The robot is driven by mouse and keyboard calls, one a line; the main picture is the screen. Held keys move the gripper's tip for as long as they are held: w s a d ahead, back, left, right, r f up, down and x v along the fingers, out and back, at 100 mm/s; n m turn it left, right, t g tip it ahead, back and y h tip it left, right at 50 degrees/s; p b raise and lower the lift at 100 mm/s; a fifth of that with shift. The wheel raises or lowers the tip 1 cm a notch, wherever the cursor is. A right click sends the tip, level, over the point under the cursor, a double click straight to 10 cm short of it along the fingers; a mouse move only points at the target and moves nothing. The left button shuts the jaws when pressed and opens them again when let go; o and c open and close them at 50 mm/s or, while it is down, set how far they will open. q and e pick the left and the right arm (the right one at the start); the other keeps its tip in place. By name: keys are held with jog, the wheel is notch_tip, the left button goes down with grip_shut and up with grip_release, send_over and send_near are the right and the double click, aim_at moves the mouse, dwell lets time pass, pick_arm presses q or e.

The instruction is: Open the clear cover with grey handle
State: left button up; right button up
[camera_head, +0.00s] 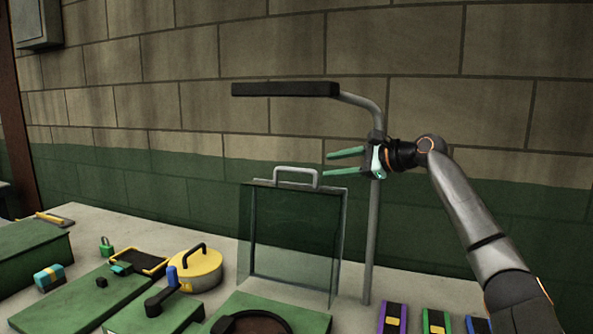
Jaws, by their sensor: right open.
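The clear cover (290,240) is a see-through panel standing upright on the workbench, near the middle of the view. Its grey handle (298,171) is a bent bar on the top edge. My right gripper (326,164) is open and empty, with its green fingers pointing left. In the picture it is just above and to the right of the handle, and apart from it. My left gripper is not in view.
A grey lamp post (371,240) with a black head (285,89) rises right of the cover. A yellow-lidded pot (196,268), a green board with a blue-handled lever (171,276) and coloured blocks (393,318) crowd the bench. A brick wall stands behind.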

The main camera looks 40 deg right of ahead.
aim_at(301, 169)
jog(key=p+x, duration=0.3)
jog(key=x, duration=0.7)
jog(key=shift+w+a, duration=0.15)
jog(key=shift+w, duration=0.15)
jog(key=shift+w+a+f+p, duration=0.1)
jog(key=shift+w+f+p, duration=0.2)
jog(key=shift+w, duration=0.35)
grip_shut()
dwell(0.4)
